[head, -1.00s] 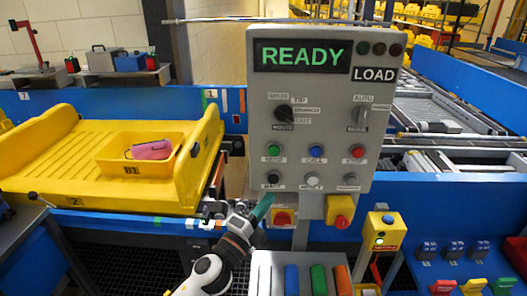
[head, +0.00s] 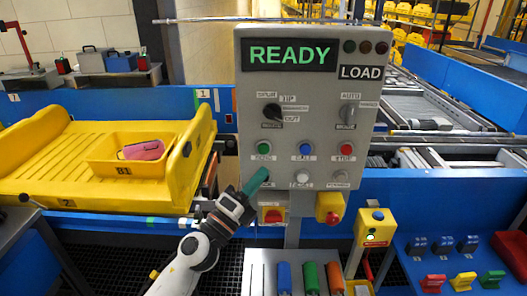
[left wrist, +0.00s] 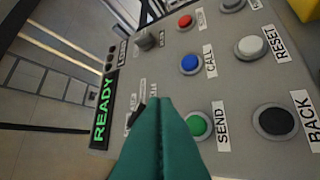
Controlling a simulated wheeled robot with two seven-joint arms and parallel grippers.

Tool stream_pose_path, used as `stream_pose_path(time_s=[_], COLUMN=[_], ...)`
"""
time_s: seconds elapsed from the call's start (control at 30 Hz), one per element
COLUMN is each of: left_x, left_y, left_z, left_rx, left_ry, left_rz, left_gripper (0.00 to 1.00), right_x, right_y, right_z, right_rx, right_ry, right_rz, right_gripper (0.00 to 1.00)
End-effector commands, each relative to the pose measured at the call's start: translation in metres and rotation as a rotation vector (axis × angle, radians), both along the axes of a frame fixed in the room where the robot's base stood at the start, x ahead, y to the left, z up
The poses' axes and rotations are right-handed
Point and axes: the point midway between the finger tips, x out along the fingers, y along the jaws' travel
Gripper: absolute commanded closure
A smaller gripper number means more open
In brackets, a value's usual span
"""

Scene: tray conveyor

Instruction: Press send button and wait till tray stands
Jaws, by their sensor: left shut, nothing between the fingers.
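The grey control panel (head: 312,110) shows READY on its display (head: 291,54) and LOAD beside it. The green send button (head: 264,147) is at the panel's left, with the blue call button (head: 306,147) and a red button (head: 347,148) to its right. My left gripper (head: 262,174) is shut and empty, its green fingertips just below the send button. In the left wrist view the send button (left wrist: 198,126) is partly hidden behind the fingers. I cannot tell whether they touch the panel. The yellow tray (head: 110,172) lies on the yellow tilter at left, holding a pink item. My right gripper is not in view.
A yellow box (head: 375,228) with a button stands to the right. Blue conveyor walls (head: 440,190) run behind. Coloured handles (head: 463,281) are at the lower right.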

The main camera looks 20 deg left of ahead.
Motion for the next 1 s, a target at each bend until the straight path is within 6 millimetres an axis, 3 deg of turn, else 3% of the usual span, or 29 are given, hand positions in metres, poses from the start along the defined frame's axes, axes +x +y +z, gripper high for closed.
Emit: stream_pose_path(time_s=[0.4, 1.0], left_x=[0.053, 0.063], left_y=[0.015, 0.018], left_z=[-0.001, 0.0], left_rx=[0.0, -0.001], left_ry=[0.0, 0.001], left_rz=[0.001, 0.0], left_gripper=[1.0, 1.0], right_x=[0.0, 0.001], right_y=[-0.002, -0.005], right_z=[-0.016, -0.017], right_rx=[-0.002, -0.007], right_ry=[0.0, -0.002], right_rz=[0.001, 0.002], right_gripper=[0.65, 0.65])
